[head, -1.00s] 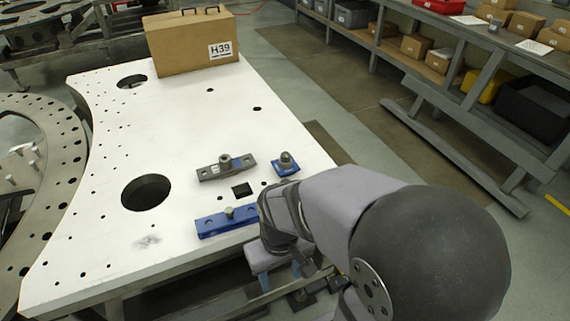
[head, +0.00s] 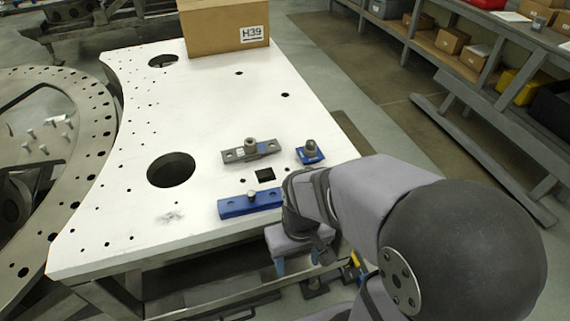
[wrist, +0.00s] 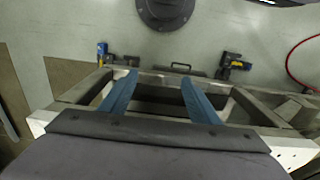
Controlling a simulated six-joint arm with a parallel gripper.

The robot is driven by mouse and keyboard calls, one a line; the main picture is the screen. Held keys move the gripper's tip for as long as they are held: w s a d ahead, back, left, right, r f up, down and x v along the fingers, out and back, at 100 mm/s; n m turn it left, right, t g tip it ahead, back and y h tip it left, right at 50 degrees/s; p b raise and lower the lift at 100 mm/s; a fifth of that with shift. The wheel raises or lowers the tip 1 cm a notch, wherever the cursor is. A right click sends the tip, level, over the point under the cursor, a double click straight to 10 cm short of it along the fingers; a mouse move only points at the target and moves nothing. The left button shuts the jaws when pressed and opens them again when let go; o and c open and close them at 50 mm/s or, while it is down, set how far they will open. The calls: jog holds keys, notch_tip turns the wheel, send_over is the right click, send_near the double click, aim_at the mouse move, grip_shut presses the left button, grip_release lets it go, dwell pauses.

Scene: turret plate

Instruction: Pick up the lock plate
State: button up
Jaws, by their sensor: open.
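Three fittings lie on the white plate; I cannot tell for certain which is the lock plate. A long blue plate with a bolt (head: 235,207) is near the front edge, its right end close to my arm. A grey plate with a round boss (head: 237,155) lies behind it. A small blue base with a dark knob (head: 310,155) is to the right. My gripper (head: 297,264) is open and empty, blue fingers pointing down just off the front edge. In the wrist view my gripper (wrist: 158,85) has nothing between its fingers, and no fitting shows.
The white turret plate (head: 210,100) has a large round hole and a small square one. A cardboard box (head: 225,28) stands at its back. A grey ring (head: 85,150) is at the left, shelving (head: 480,35) at the right. Frame bars (wrist: 165,75) lie below my fingers.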

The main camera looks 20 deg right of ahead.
notch_tip(320, 180, up, 4)
jog(key=m+t+h+b, duration=0.3)
jog(key=m, duration=0.6)
send_over(310, 142)
jog(key=s+a, duration=0.2)
jog(key=shift+p+x, duration=0.7)
jog(key=shift+x, duration=0.5)
jog(key=shift+w+d+f+p, duration=0.2)
jog(key=shift+f+p, duration=0.15)
jog(key=shift+p, duration=0.15)
jog(key=p+x, duration=0.2)
jog(key=x, duration=0.1)
jog(key=shift+s+d, duration=0.1)
jog(key=shift+s, duration=0.05)
jog(key=shift+w+d+f, duration=0.15)
jog(key=shift+w+f, duration=0.05)
jog(key=shift+f, duration=0.45)
jog(key=c, duration=1.4)
